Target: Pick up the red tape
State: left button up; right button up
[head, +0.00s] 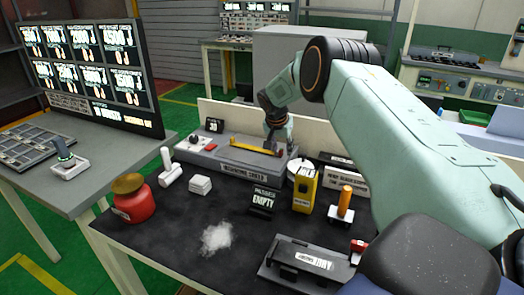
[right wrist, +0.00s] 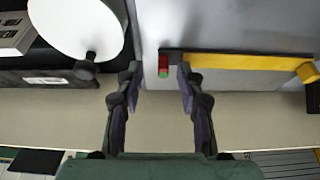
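I cannot tell for sure which thing is the red tape. A small red piece with a green end (right wrist: 163,66) shows between my fingers in the right wrist view, at one end of a yellow strip (right wrist: 245,61). In the head view this spot is hidden by my right gripper (head: 271,147). That gripper points down at the right end of the yellow strip (head: 250,144) on a grey fixture (head: 225,160). Its two fingers (right wrist: 159,88) stand apart in the right wrist view, with no contact visible. My left gripper is not in view.
The dark table holds a red jar (head: 135,200), a black "EMPTY" sign (head: 263,200), a yellow device (head: 305,190), an orange-handled tool (head: 345,200), a black tray (head: 300,262) and a small red item (head: 358,246). A white disc (right wrist: 75,22) is beside my gripper.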

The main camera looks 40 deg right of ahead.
jog(key=shift+w+f, duration=0.25)
jog(key=shift+w, duration=0.1)
jog(key=shift+c, duration=1.1)
jog(key=shift+a, duration=0.1)
jog(key=c, duration=0.3)
jog(key=shift+s+r, duration=0.25)
jog(key=shift+s, duration=0.1)
grip_shut()
jog(key=shift+w+f, duration=0.1)
jog(key=shift+w, duration=0.2)
notch_tip(320, 180, up, 10)
jog(key=shift+s, duration=0.2)
